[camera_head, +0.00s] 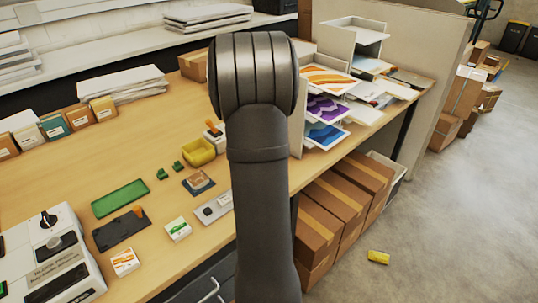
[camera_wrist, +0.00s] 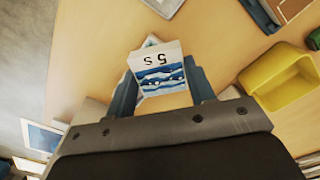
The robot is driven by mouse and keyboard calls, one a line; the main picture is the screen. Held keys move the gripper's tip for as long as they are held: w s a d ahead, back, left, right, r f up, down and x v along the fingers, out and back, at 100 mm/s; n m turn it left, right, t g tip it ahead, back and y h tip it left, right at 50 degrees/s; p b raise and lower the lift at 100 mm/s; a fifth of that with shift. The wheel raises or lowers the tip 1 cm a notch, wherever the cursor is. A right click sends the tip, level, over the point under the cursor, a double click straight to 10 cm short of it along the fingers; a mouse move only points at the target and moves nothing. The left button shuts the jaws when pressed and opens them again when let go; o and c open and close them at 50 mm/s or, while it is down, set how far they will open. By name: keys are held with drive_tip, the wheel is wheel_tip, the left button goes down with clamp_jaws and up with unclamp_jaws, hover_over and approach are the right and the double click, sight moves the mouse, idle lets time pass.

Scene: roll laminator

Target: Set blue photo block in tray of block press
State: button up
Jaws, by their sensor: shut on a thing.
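The blue photo block (camera_wrist: 160,72), white with a blue wave picture and black characters on its face, is between the fingers of my gripper (camera_wrist: 158,88) in the wrist view. The fingers are shut on it from both sides. It is held in front of the wooden table; its height above the table is hard to judge. In the head view my arm hides the gripper and the block. I cannot tell for sure which thing is the block press; a white machine (camera_head: 55,262) with a printed label stands at the table's left front.
A yellow bin (camera_head: 200,152) stands mid-table, also in the wrist view (camera_wrist: 280,80). Nearby lie a dark blue base with a brown-topped piece (camera_head: 198,183), a green mat (camera_head: 120,198) and small white blocks (camera_head: 178,229). A paper rack (camera_head: 325,105) stands right. Boxes (camera_head: 340,205) sit below.

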drive_tip(key=s+a, duration=0.1)
drive_tip(key=a, duration=0.2)
drive_tip(key=s+a+n, duration=0.1)
drive_tip(key=a, duration=0.3)
drive_tip(key=s+a+n, duration=0.1)
drive_tip(key=a, duration=0.2)
drive_tip(key=shift+s+a+r, duration=0.2)
drive_tip(key=shift+a, duration=0.2)
drive_tip(key=shift+n, duration=0.9)
drive_tip(key=s+a, duration=0.1)
drive_tip(key=a, duration=0.2)
drive_tip(key=s+a, duration=0.2)
drive_tip(key=a, duration=0.1)
drive_tip(key=s+a, duration=0.2)
drive_tip(key=a, duration=0.1)
drive_tip(key=shift+s+a+r, duration=0.25)
drive_tip(key=shift+a, duration=0.1)
drive_tip(key=s+a+n, duration=0.2)
drive_tip(key=s+a, duration=0.5)
drive_tip(key=a, duration=0.1)
drive_tip(key=n, duration=0.2)
hover_over(110, 233)
drive_tip(key=shift+d+f, duration=0.1)
drive_tip(key=shift+f, duration=2.5)
drive_tip(key=shift+f, duration=0.35)
drive_tip(key=o, duration=0.7)
drive_tip(key=shift+r, duration=0.2)
